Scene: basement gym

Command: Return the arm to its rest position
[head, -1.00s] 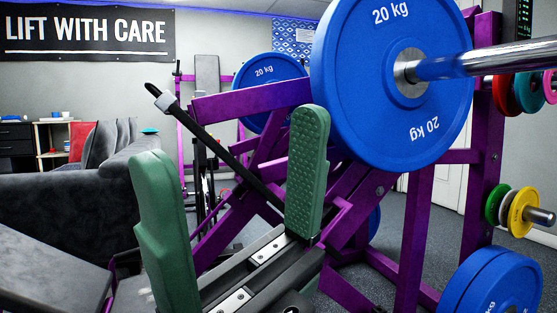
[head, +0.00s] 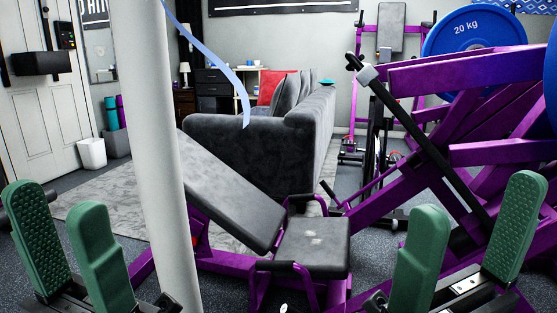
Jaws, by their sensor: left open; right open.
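My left gripper (head: 54,203) is at the lower left of the head view. Its two green padded fingers stand upright and apart, with nothing between them. My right gripper (head: 476,198) is at the lower right, in front of the purple leg press machine (head: 440,75). Its green fingers are also spread wide, and nothing is held. Whether its far finger touches the machine cannot be told. Most of both arms is outside the view.
A white pole (head: 164,150) stands close, right of my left gripper, with a blue ribbon (head: 225,72) beside it. The machine's black padded seat (head: 312,247) lies between my grippers. A grey sofa (head: 262,145) and rug (head: 90,195) are behind. A door (head: 35,115) is at left.

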